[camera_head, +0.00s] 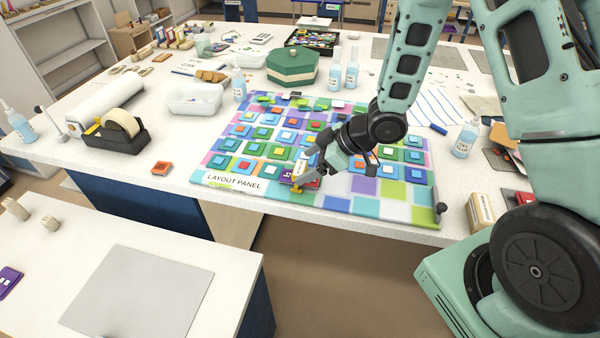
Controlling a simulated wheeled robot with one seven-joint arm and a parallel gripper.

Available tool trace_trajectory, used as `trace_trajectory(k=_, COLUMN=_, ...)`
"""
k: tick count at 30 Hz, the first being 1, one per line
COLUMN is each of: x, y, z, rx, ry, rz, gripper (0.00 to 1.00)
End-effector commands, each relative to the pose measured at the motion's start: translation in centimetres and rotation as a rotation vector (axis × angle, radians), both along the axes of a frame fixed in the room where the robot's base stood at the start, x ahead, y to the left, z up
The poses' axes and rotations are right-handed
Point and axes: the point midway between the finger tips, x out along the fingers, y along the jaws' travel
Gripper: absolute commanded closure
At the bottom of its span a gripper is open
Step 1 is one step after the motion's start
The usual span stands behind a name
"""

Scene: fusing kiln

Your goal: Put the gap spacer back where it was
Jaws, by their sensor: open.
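My gripper (303,178) is low over the front edge of the layout panel (232,182), with its jaws open. A small purple piece with pale marks (286,174) lies on the panel at the left of the fingertips. It may be the gap spacer, but it is too small and too covered to be sure. I cannot tell whether the fingers touch it. The panel is a colourful patchwork board with rows of stacked square glass tiles and a white "LAYOUT PANEL" label. My wrist hides part of its middle.
A tape dispenser (117,130), an orange block (161,168) and a white bin (195,99) stand left of the panel. A green box (292,66) and bottles stand behind. A bottle (466,139) is at right. The near table holds a grey sheet (140,290) and a purple item (9,281).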

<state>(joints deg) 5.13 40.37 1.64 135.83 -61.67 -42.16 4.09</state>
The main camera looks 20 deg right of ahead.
Motion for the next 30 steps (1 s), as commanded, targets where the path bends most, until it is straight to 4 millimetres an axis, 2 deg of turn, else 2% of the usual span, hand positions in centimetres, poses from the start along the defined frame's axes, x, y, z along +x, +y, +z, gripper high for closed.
trace_trajectory(k=5, x=0.5, y=0.7, z=-0.7, rx=0.000, ry=0.001, rz=0.002, gripper=0.20)
trace_trajectory(k=15, x=2.2, y=3.0, z=-3.5, rx=0.000, ry=-0.001, rz=0.001, gripper=0.20)
trace_trajectory(k=23, x=2.3, y=3.1, z=-3.8, rx=0.000, ry=-0.001, rz=-0.001, gripper=0.20)
trace_trajectory(k=24, x=2.3, y=3.1, z=-3.8, rx=0.000, ry=-0.001, rz=-0.001, gripper=0.23)
trace_trajectory(k=29, x=2.3, y=3.1, z=-3.8, rx=0.000, ry=-0.001, rz=-0.001, gripper=0.67)
trace_trajectory(k=30, x=2.3, y=3.1, z=-3.8, rx=0.000, ry=-0.001, rz=-0.001, gripper=0.68)
